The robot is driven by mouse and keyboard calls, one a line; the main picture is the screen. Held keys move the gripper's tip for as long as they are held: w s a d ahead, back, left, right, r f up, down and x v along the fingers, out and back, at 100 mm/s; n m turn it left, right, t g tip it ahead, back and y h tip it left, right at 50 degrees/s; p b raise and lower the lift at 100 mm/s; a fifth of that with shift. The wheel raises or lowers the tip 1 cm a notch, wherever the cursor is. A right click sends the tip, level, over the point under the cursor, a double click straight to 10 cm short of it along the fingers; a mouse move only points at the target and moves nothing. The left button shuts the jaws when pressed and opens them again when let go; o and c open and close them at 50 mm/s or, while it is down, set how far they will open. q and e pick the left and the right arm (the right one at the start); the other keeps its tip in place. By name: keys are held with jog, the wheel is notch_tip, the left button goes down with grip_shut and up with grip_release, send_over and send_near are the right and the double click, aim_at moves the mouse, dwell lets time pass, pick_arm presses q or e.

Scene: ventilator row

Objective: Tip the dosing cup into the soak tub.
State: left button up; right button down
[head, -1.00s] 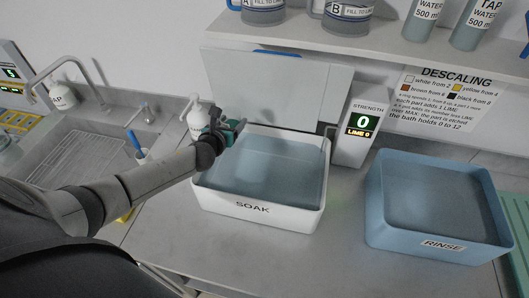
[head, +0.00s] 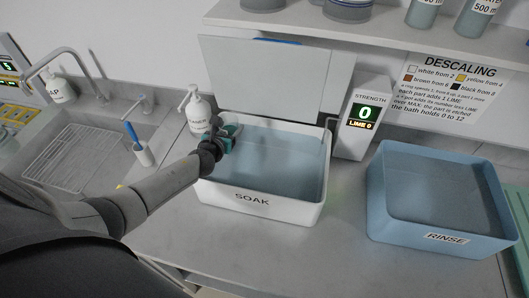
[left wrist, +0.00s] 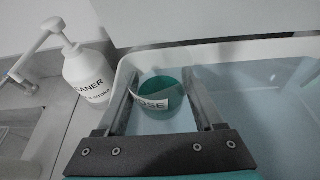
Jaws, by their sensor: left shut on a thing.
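My left gripper (head: 232,131) is over the back-left part of the soak tub (head: 262,203), a white tub of bluish liquid labelled SOAK. In the left wrist view my left gripper (left wrist: 165,95) is shut on the dosing cup (left wrist: 160,84), a teal cup with a white DOSE label. The cup is between the fingers, just inside the tub's left rim. In the head view the arm and gripper hide most of the cup. I cannot tell its exact tilt or what it holds. My right gripper is not in view.
A white CLEANER pump bottle (head: 198,113) stands close left of the tub. Behind the tub are an upright grey panel (head: 270,75) and a strength display (head: 363,118) reading 0 and LIME 0. A blue RINSE tub (head: 440,237) stands right, with bare counter between the tubs.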

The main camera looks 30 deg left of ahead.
pick_arm(q)
jog(key=f+b, duration=0.1)
jog(key=f+m+y+b, duration=0.1)
jog(key=shift+d+b, duration=0.35)
jog(key=shift+d, duration=0.05)
jog(key=shift+d+r+m+t+p, duration=0.2)
jog(key=shift+r+p, duration=0.1)
jog(key=shift+r, duration=0.15)
jog(key=shift+d+r+m+t+p, duration=0.1)
jog(key=shift+r+t+p, duration=0.15)
jog(key=shift+r, duration=0.2)
jog(key=shift+s+d+r+m+y, duration=0.15)
jog(key=shift+d+r+m+y, duration=0.15)
jog(key=shift+d+r+y, duration=0.15)
jog(key=shift+d+r+m+t+b, duration=0.15)
jog(key=shift+d+m+t+b, duration=0.1)
jog(key=shift+m+b, duration=0.15)
jog(key=r+m, duration=0.1)
jog(key=d+r+m+t+y+b, duration=0.1)
jog(key=d+r+m+t, duration=0.1)
jog(key=r, duration=0.1)
jog(key=shift+s+m+y+b, duration=0.25)
jog(key=shift+m+y+b, duration=0.05)
jog(key=shift+m+y, duration=0.1)
jog(key=shift+d+r+m+t+y+b, duration=0.15)
jog(key=shift+r+m+t+b, duration=0.2)
jog(key=shift+m+b, duration=0.25)
jog(key=shift+d+r+m+t+y+b, duration=0.1)
jog(key=shift+r+m+t+b, duration=0.15)
jog(key=shift+m+t+b, duration=0.3)
